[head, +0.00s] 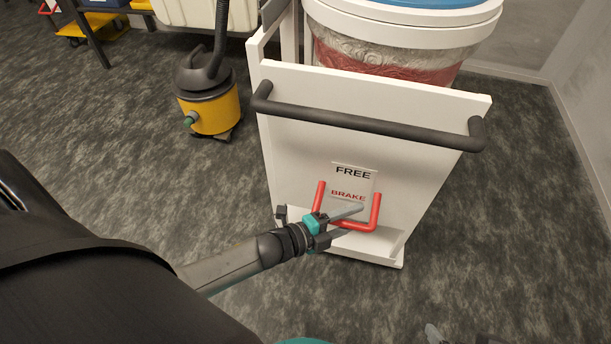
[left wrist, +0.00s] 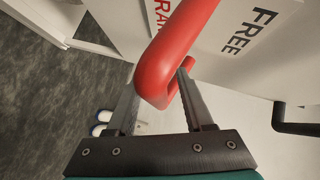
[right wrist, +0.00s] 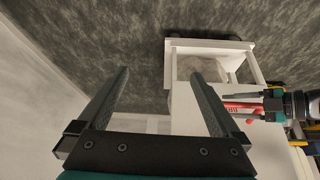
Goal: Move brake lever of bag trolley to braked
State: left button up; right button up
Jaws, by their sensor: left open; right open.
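The bag trolley (head: 420,115) stands in front of me, its white end panel facing me. Low on the panel is the brake lever (head: 372,222), a red U-shaped bar. Its crossbar lies just below the printed word BRAKE, with FREE above on the label (head: 353,174). My left gripper (head: 350,220) is at the lever. In the left wrist view, the lever (left wrist: 170,65) passes between the open fingers of the left gripper (left wrist: 155,90), close to the right finger. My right gripper (right wrist: 158,85) is open and empty, away from the trolley.
A dark handle bar (head: 365,124) crosses the panel above the lever. A yellow and black vacuum (head: 212,105) is on the floor at the left. A wall is at the right; floor lies clear in front.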

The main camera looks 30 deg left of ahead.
pick_arm(q)
jog(key=shift+s+a+r, duration=0.25)
jog(key=shift+s+a, duration=0.1)
jog(key=shift+s, duration=0.25)
jog(key=p+v, duration=0.4)
jog(key=v, duration=0.8)
jog(key=shift+s+a+p, duration=0.15)
jog(key=shift+a+p, duration=0.05)
jog(key=shift+p, duration=0.2)
pick_arm(e)
notch_tip(320, 180, down, 9)
jog(key=s+g, duration=0.2)
jog(key=shift+d, duration=0.45)
pick_arm(q)
jog(key=shift+r, duration=0.15)
pick_arm(e)
jog(key=shift+w+f, duration=0.1)
jog(key=shift+f, duration=0.05)
